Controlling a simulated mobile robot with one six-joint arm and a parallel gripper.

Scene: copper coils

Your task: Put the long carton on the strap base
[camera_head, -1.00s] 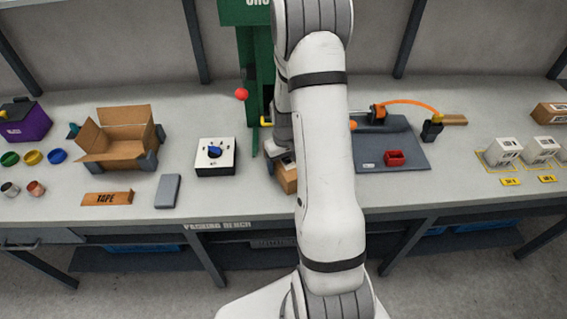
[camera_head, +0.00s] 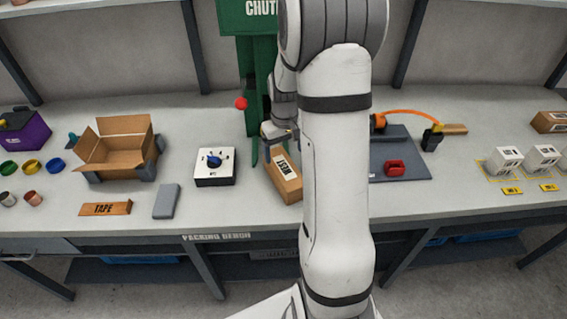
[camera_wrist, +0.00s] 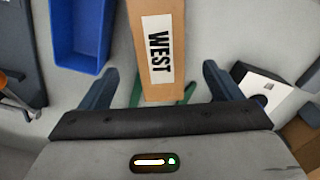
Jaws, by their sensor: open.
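The long carton (camera_head: 286,187) is a brown box with a white WEST label. It lies on the bench in front of the green chute, its near part beside my arm. In the wrist view the carton (camera_wrist: 162,88) extends between my two spread fingers. My gripper (camera_head: 278,136) is open above the carton's far end, holding nothing; its fingers also show in the wrist view (camera_wrist: 160,92). The strap base (camera_head: 414,169) is a dark grey plate with an orange strap arching behind it, right of my arm. My arm hides its left part.
A red tray (camera_head: 394,168) sits on the strap base. A blue bin (camera_wrist: 80,40) stands beside the carton in the wrist view, hidden in the head view. A white dial box (camera_head: 215,178) stands left of the carton. The green chute (camera_head: 254,75) rises behind.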

